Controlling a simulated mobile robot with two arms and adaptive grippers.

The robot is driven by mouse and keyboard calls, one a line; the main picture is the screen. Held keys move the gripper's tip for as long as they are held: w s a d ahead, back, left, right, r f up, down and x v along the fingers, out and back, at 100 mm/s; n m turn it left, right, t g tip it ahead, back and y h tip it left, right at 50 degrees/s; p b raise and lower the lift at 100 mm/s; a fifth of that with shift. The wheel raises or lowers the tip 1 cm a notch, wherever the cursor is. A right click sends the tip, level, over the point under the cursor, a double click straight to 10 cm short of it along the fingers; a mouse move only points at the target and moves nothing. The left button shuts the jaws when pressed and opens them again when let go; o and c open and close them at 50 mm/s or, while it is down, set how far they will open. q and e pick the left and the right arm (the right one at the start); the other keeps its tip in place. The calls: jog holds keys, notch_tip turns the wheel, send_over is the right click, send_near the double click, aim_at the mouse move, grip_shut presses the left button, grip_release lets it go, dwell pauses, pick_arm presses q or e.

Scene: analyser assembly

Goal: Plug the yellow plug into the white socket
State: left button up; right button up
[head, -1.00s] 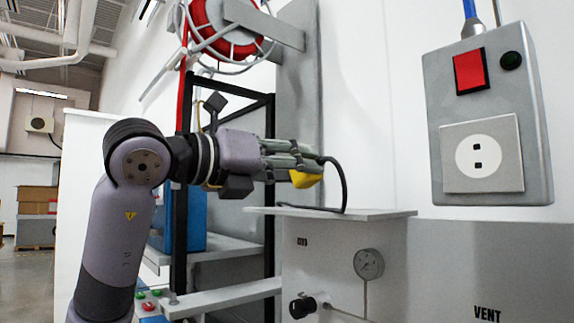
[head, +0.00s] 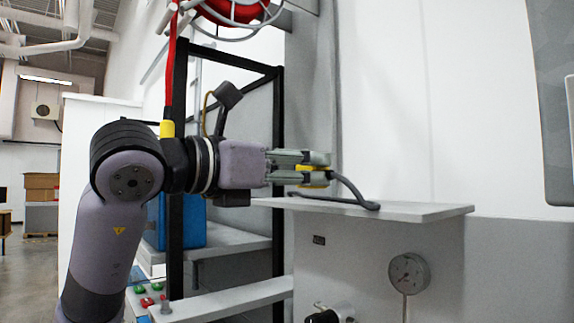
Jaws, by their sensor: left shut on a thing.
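My left gripper (head: 322,169) is shut on the yellow plug (head: 313,168). Only small yellow parts of the plug show between and below the fingers. A black cable (head: 352,190) runs from the plug and curves down to the shelf top, where it lies. The plug is held just above the left part of the shelf. The grey socket box (head: 552,110) is cut off by the right edge. The white socket's face is out of view, except perhaps a thin sliver at that edge. My right gripper is not in view.
The grey shelf (head: 430,211) sits above a panel with a gauge (head: 408,272) and a black knob. A black frame (head: 277,150) stands behind my left arm. A red strap with a yellow end (head: 166,129) hangs by the wrist. White wall lies between plug and box.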

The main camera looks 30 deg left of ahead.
aim_at(345, 205)
pick_arm(q)
jog(key=x, duration=0.2)
jog(key=shift+w+d+f, duration=0.1)
jog(key=shift+w+d, duration=0.05)
jog(key=shift+w, duration=0.25)
pick_arm(e)
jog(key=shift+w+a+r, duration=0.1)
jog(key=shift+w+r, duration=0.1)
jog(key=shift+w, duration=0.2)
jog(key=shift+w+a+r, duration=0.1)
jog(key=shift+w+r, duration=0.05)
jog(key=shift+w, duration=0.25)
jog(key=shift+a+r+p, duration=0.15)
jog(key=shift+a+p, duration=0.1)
jog(key=shift+p, duration=0.15)
pick_arm(q)
jog(key=p+x, duration=0.1)
jog(key=x, duration=0.4)
jog(key=shift+f, duration=0.2)
jog(key=shift+w+f+b, duration=0.2)
jog(key=shift+f+b, duration=0.25)
jog(key=shift+w+d+f+b, duration=0.35)
jog(key=shift+w+f, duration=0.15)
jog(key=shift+w, duration=0.15)
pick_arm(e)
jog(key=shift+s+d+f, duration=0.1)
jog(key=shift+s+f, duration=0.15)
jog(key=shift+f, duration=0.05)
pick_arm(q)
jog(key=o, duration=1.3)
